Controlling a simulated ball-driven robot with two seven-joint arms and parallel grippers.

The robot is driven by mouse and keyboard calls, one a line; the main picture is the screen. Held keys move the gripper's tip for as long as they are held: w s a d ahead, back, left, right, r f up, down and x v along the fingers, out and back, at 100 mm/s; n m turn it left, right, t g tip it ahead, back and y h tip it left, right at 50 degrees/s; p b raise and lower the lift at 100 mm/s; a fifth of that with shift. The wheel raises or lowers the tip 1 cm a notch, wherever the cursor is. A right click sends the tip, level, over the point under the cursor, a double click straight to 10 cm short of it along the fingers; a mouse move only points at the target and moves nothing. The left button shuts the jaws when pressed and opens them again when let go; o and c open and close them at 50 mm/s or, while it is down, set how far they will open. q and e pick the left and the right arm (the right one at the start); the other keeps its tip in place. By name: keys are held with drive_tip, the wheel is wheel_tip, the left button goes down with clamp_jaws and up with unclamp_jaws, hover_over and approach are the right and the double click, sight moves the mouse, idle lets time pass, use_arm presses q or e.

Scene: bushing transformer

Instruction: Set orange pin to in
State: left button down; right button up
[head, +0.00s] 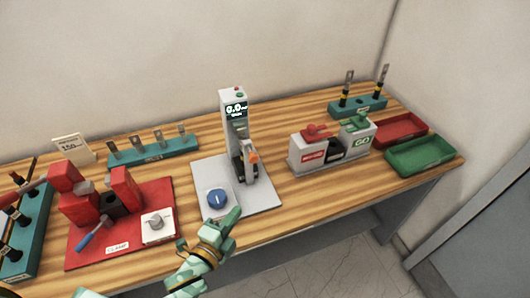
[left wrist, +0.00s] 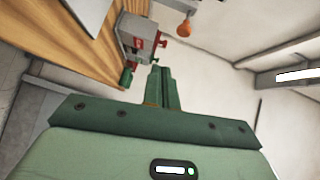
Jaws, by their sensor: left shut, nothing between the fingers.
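The orange pin (head: 252,157) shows as a small orange end on the dark fixture at the front of the grey tester column (head: 235,120). An orange knob, which looks like the same pin (left wrist: 184,29), is near the top of the left wrist view, beyond the fingers. My left gripper (head: 236,213) is shut and empty, in front of the tester and beside the blue dial (head: 217,198), apart from the pin. Its closed green fingers (left wrist: 164,85) also show in the left wrist view. How deep the pin sits is too small to tell. My right gripper is not in view.
A red clamp station (head: 105,200) stands at the left, with a teal rack (head: 155,151) behind it. A grey box with red and green parts (head: 310,155) stands right of the tester. Red (head: 397,131) and green (head: 447,158) trays lie at the far right.

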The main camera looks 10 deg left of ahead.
use_arm(q)
wheel_tip(320, 180, up, 4)
drive_tip(key=w+d+f+m, duration=0.1)
drive_tip(key=p, duration=0.2)
approach(249, 149)
drive_tip(key=shift+t, duration=0.3)
drive_tip(key=w+d, duration=0.1)
drive_tip(key=d, duration=0.2)
drive_tip(key=w+d+f, duration=0.1)
drive_tip(key=shift+w+d, duration=0.3)
drive_tip(key=shift+d, duration=0.05)
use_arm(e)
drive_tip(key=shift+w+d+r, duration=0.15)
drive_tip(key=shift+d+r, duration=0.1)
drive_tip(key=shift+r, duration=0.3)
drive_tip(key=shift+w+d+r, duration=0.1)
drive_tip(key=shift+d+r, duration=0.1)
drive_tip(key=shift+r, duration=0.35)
use_arm(q)
drive_tip(key=w+a, duration=0.1)
drive_tip(key=w+a+b, duration=0.1)
drive_tip(key=shift+w, duration=0.4)
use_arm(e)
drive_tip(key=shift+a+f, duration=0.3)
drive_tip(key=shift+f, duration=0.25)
use_arm(q)
drive_tip(key=shift+s+d, duration=0.1)
